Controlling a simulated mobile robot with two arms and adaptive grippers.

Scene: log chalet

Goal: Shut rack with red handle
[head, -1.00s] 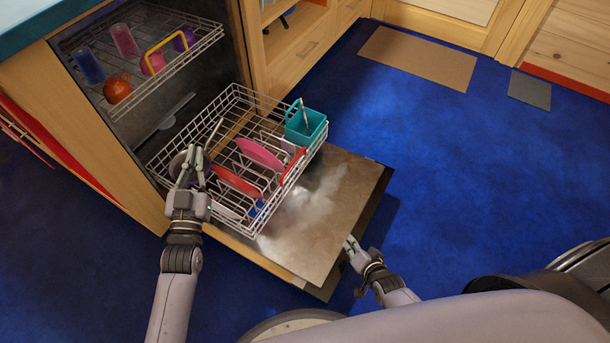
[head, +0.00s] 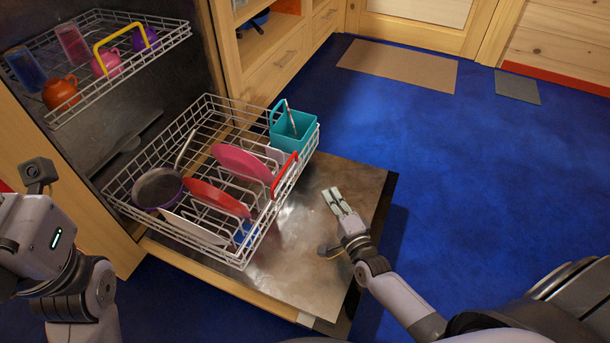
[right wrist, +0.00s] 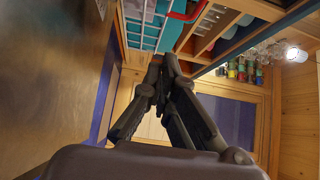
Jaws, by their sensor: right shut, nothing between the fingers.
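The lower rack (head: 150,160) is a white wire basket pulled out over the open dishwasher door (head: 310,250). Its red handle (head: 284,175) is on the front edge facing right. The handle also shows at the top of the right wrist view (right wrist: 186,14). The rack holds a pink plate (head: 243,162), a red plate (head: 217,198), a pan (head: 158,188) and a teal cutlery box (head: 292,130). My right gripper (head: 337,201) is shut and empty above the door, right of the handle and apart from it. My left arm shows at the left edge; its fingers are out of view.
The upper rack (head: 175,38) has a yellow handle (head: 125,27) and holds cups and an orange mug (head: 60,92). Wooden drawers (head: 280,60) stand beyond the dishwasher.

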